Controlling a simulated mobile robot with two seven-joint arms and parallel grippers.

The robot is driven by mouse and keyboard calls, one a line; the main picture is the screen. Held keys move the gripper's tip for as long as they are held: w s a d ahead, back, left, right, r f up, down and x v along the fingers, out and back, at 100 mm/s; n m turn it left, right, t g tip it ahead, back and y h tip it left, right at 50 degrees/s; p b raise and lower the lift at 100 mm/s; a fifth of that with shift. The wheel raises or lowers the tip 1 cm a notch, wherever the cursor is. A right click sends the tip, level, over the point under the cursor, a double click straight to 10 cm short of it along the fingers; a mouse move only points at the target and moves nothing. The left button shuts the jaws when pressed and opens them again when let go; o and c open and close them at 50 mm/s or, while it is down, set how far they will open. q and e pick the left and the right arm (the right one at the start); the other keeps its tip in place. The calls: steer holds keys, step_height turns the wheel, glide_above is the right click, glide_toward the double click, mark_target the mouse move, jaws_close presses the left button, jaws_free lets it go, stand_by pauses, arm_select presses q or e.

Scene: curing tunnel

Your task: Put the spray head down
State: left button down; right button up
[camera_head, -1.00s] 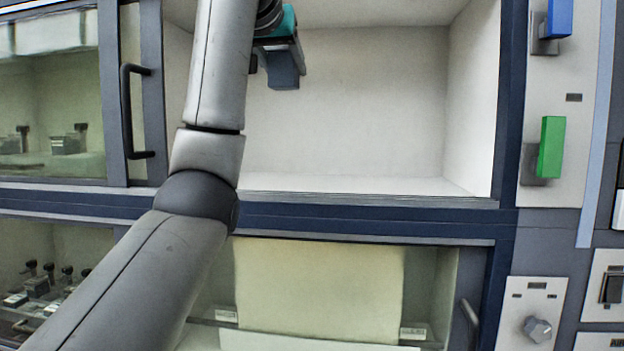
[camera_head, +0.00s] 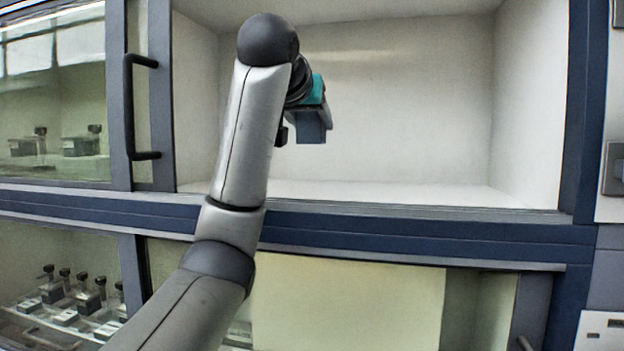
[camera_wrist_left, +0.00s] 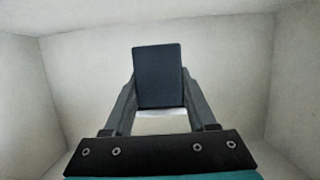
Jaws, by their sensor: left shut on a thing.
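My left gripper (camera_head: 307,113) is inside the open, empty upper compartment (camera_head: 400,110), above its floor. It is shut on a dark blue-grey block, which I take to be the spray head (camera_head: 312,130). In the left wrist view the spray head (camera_wrist_left: 158,75) sits between the two grey fingers, with the pale compartment walls behind it. The compartment's pale floor (camera_head: 400,192) is bare where it shows. My left arm hides the compartment's lower left part. My right gripper is not in view.
A dark blue sill (camera_head: 420,225) runs along the front below the opening. A door with a black handle (camera_head: 130,108) stands at the left, beside a glazed compartment. Several small devices (camera_head: 70,300) stand in the lower left compartment. A pale panel (camera_head: 345,300) shows below the sill.

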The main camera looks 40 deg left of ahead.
mark_target(308, 142)
arm_select(q)
step_height(308, 142, down, 5)
steer(key=shift+a+r+b, duration=0.1)
steer(key=shift+r+b, duration=0.1)
steer(key=shift+b, duration=0.1)
steer(key=shift+f+b, duration=0.35)
steer(key=shift+f, duration=2)
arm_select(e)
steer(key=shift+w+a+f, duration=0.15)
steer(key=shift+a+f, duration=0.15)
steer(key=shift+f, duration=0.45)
arm_select(q)
steer(key=shift+f, duration=0.15)
steer(key=shift+c, duration=1)
jaws_free()
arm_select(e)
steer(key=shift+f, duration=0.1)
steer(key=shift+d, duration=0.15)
